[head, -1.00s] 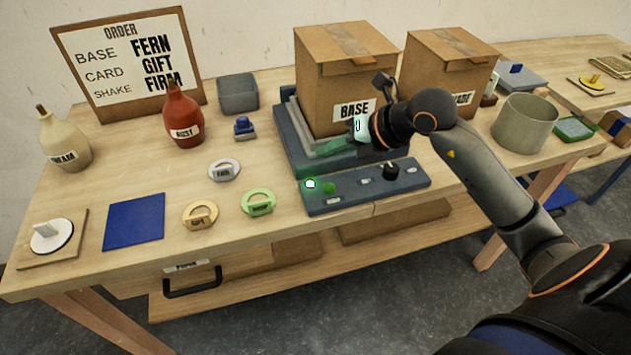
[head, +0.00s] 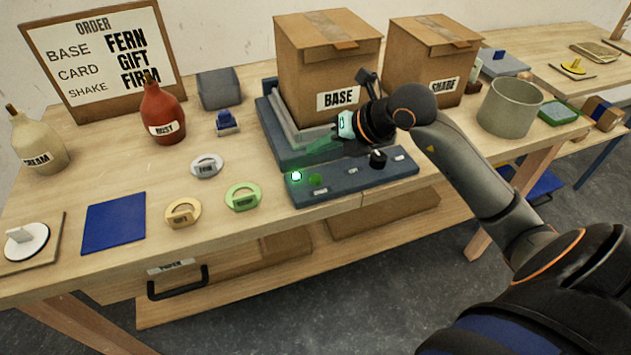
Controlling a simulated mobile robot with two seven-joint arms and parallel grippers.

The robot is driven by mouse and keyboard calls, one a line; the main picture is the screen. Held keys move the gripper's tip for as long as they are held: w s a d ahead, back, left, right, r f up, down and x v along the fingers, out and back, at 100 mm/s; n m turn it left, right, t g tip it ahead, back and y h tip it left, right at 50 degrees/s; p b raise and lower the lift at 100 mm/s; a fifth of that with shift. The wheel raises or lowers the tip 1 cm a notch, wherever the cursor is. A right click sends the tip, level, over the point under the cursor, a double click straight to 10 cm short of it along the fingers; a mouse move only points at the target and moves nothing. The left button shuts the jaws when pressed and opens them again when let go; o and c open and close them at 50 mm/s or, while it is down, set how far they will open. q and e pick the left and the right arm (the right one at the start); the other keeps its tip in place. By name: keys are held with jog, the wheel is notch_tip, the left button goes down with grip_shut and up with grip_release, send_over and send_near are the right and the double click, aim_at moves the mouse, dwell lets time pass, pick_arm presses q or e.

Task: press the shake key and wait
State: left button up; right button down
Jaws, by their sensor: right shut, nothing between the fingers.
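A dark blue control panel (head: 340,187) lies at the front of the table. At its left end are a lit green-white lamp (head: 296,175) and a green round key (head: 315,181). A black knob (head: 378,158) and several small white labels are further right; I cannot read the labels. My right gripper (head: 317,149) is shut and empty, pointing left above the back edge of the panel, behind the green key and apart from it. The BASE box (head: 325,60) stands on a grey-blue platform (head: 275,125) behind the panel. My left gripper is out of view.
The SHADE box (head: 430,55) and a grey-green pot (head: 510,108) stand to the right. Left of the panel lie several ring tags, including a green one (head: 243,196), a blue mat (head: 114,223) and a red bottle (head: 162,115). An order board (head: 105,90) stands at the back left.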

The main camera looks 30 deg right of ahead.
jog(key=b, duration=0.3)
send_over(320, 181)
notch_tip(320, 181, down, 4)
jog(key=shift+f, duration=0.65)
pick_arm(q)
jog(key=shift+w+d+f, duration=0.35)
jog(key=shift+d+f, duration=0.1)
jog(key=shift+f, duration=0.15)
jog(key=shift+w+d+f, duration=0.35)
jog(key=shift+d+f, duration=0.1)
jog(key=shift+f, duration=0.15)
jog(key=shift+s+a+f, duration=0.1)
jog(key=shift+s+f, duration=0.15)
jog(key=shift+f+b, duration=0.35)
jog(key=shift+b, duration=0.3)
pick_arm(e)
jog(key=shift+f, duration=0.4)
